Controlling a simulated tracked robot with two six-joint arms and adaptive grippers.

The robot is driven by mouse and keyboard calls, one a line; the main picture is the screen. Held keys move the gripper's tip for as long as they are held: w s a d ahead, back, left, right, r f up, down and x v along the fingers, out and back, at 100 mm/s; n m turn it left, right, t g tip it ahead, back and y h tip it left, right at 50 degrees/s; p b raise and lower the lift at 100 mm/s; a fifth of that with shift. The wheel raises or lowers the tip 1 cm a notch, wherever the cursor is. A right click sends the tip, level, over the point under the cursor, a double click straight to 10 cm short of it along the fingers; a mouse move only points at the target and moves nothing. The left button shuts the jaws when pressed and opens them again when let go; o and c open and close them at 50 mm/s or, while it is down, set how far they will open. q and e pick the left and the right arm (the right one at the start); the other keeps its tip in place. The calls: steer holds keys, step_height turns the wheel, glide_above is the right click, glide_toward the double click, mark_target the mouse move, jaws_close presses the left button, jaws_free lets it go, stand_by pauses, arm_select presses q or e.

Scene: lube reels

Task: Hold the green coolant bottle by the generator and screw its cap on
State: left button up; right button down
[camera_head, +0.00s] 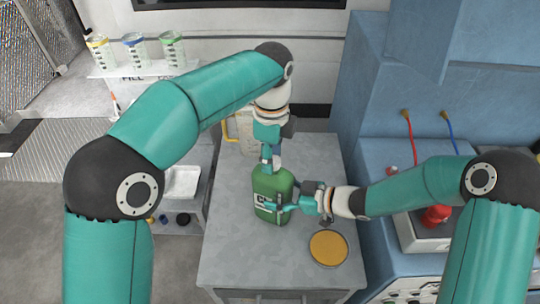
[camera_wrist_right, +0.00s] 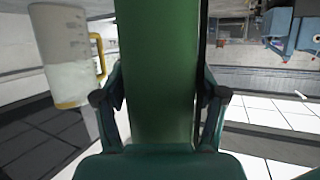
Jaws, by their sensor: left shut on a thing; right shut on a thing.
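The green coolant bottle (camera_head: 270,190) stands upright on the grey table, and it fills the middle of the right wrist view (camera_wrist_right: 157,70). My right gripper (camera_head: 284,203) comes from the right and is shut on the bottle's body, with a finger on each side in the wrist view (camera_wrist_right: 160,105). My left gripper (camera_head: 270,160) points down from above at the bottle's top and is shut on the cap. Its fingers and wrist largely hide the cap and the neck, so I cannot tell how the cap sits on the thread.
The grey table (camera_head: 230,255) has a round amber-topped dish (camera_head: 328,248) near its front right. A clear jug with a yellow handle (camera_wrist_right: 68,55) stands behind the bottle. Blue machinery (camera_head: 400,90) is at right.

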arm_select(q)
steer(key=m, duration=0.6)
steer(key=shift+w+d+m, duration=0.1)
steer(key=shift+d+m, duration=0.1)
steer(key=shift+m, duration=0.2)
steer(key=m, duration=0.5)
steer(key=shift+d, duration=0.1)
steer(key=o, duration=0.8)
step_height(320, 180, up, 12)
